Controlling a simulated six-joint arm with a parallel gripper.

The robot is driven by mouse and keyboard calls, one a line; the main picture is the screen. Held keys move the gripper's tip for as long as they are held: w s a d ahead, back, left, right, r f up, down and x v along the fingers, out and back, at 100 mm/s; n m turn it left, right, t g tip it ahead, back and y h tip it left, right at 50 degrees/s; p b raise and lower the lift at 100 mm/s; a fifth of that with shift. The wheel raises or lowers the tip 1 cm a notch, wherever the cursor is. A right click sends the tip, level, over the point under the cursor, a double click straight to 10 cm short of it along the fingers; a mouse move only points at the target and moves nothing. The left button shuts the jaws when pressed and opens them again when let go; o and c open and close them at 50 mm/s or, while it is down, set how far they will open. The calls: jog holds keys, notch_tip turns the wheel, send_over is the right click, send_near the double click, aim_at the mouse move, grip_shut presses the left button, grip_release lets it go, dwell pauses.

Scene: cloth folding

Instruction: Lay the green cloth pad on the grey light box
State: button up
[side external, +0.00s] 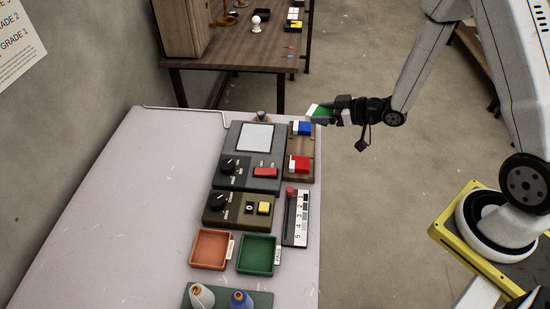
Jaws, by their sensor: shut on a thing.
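The grey light box (256,138) lies on the table with a pale lit-looking panel at its far end. A black dial and a red switch sit at its near end. Nothing lies on the panel. My gripper (326,113) is shut on the green cloth pad (321,110), to the right of the light box and near the table's right edge. The pad shows as a small green patch with a whitish edge. The fingers hide part of it, and its height above the table is hard to tell.
Right of the light box is a brown tray (300,144) with blue-white and red-white blocks. Nearer stand a dial box (238,208), a numbered strip (296,217), an orange tray (211,250), a green tray (257,255) and bottles (201,296). The table's left side is clear.

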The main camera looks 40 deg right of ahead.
jog(key=s+f+n+g+y, duration=0.2)
jog(key=s+f+n+y, duration=0.2)
jog(key=s, duration=0.3)
jog(key=shift+s+d+g, duration=0.15)
jog(key=shift+g, duration=0.15)
jog(key=w+f, duration=0.2)
jog(key=w, duration=0.2)
jog(key=w+f, duration=0.3)
jog(key=w, duration=0.1)
jog(key=w+f, duration=0.3)
jog(key=w, duration=0.1)
jog(key=shift+w+d, duration=0.2)
jog(key=shift+d, duration=0.15)
jog(key=shift+w+f, duration=0.25)
jog(key=shift+f, duration=0.05)
